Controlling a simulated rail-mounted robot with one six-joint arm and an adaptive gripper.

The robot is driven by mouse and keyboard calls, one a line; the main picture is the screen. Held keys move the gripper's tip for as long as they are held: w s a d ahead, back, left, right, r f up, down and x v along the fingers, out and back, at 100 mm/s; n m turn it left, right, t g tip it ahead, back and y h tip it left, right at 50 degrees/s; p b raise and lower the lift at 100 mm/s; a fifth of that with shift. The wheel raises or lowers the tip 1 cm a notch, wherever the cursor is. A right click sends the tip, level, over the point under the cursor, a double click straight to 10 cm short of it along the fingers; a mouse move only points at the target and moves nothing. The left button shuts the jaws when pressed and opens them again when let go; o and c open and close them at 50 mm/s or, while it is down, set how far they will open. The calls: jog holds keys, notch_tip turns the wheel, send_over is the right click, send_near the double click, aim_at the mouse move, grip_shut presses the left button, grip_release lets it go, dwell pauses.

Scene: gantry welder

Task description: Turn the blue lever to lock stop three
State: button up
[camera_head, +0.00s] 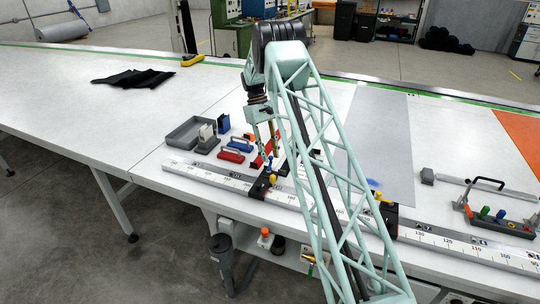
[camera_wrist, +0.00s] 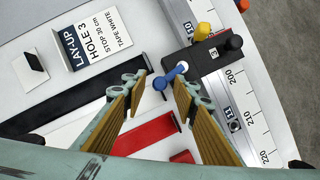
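Stop three is a black block marked "3" (camera_wrist: 213,54) on the scale rail, and it also shows in the head view (camera_head: 261,187). Its blue lever (camera_wrist: 171,76) sticks out from the block's side, with a white band or pin near its middle. My gripper (camera_wrist: 160,82) is open, with a finger to either side of the blue lever's end. I cannot tell whether a finger touches it. In the head view my gripper (camera_head: 264,147) points down just behind the stop.
The scale rail (camera_head: 335,209) runs along the table's front edge. Another stop (camera_head: 387,216) sits farther right. Red (camera_head: 231,156) and blue (camera_head: 240,145) handled tools and a grey tray (camera_head: 186,132) lie left.

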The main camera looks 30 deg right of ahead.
jog(key=v, duration=1.2)
jog(key=shift+s, duration=0.1)
dwell(0.4)
